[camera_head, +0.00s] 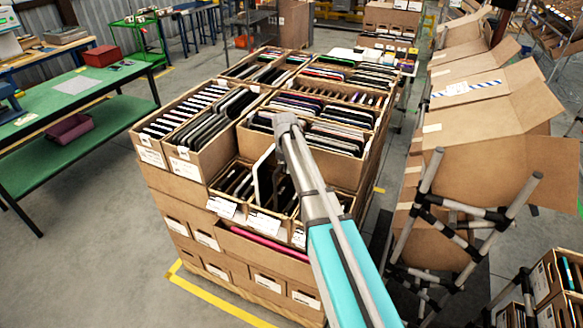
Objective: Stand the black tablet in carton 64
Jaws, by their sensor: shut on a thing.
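A black tablet with a pale edge (264,178) stands tilted and raised above the small front cartons. Its top is close to the grey end of my arm, and its lower end reaches down to a carton's opening. My gripper (281,149) is shut on the tablet; its fingers are mostly hidden by my arm. Below are an open front carton with dark tablets (236,181) and a middle front carton (266,222) with a white label. My arm covers part of the cartons on the right. The label numbers are too small to read, so I cannot tell which is carton 64.
Packed cartons (208,137) fill the stack around the tablet. A pink item (262,244) lies in a low front carton. Tilted empty cartons on a tube rack (487,140) stand at right. A green workbench (60,105) is at left, with clear floor between.

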